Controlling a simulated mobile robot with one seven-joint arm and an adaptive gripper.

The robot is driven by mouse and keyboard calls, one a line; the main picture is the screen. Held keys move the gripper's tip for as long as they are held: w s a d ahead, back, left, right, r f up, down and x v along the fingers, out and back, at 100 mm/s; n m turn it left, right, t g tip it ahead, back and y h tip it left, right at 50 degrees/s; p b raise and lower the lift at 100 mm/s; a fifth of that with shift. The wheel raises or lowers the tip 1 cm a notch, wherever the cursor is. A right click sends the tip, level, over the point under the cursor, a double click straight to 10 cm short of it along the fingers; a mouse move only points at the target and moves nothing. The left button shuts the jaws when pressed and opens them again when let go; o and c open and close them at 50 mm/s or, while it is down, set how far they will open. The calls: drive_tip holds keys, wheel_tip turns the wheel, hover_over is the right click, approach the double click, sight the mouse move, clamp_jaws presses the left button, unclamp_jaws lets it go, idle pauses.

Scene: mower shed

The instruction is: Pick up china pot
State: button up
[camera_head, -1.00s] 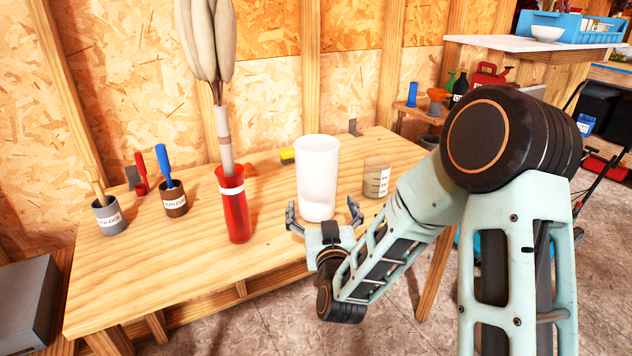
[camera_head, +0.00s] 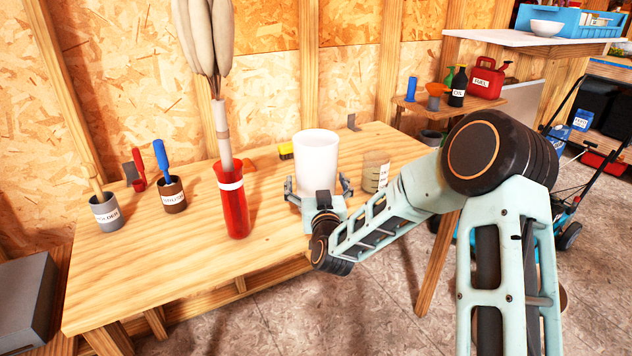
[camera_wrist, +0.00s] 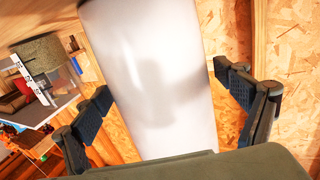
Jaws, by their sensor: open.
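The china pot (camera_head: 316,158) is a tall white cylinder standing upright on the wooden workbench. My gripper (camera_head: 318,186) is at its near side, with one finger to the left and one to the right of its lower part. In the wrist view the white pot (camera_wrist: 155,75) fills the middle between the two dark fingers (camera_wrist: 170,100). Gaps show between the fingers and the pot's sides, so the gripper is open around it. My gripper hides the pot's base in the head view.
A glass jar with a label (camera_head: 375,172) stands close right of the pot. A red vase (camera_head: 233,205) with tall pale stems stands to the left. Two labelled tool cups, one grey (camera_head: 105,212) and one brown (camera_head: 173,196), stand further left. The bench front (camera_head: 190,260) is clear.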

drive_tip(key=shift+w+a, duration=0.1)
drive_tip(key=shift+w, duration=0.3)
drive_tip(key=c, duration=1.7)
drive_tip(key=shift+r, duration=0.15)
drive_tip(key=shift+c, duration=0.8)
drive_tip(key=shift+r, duration=0.1)
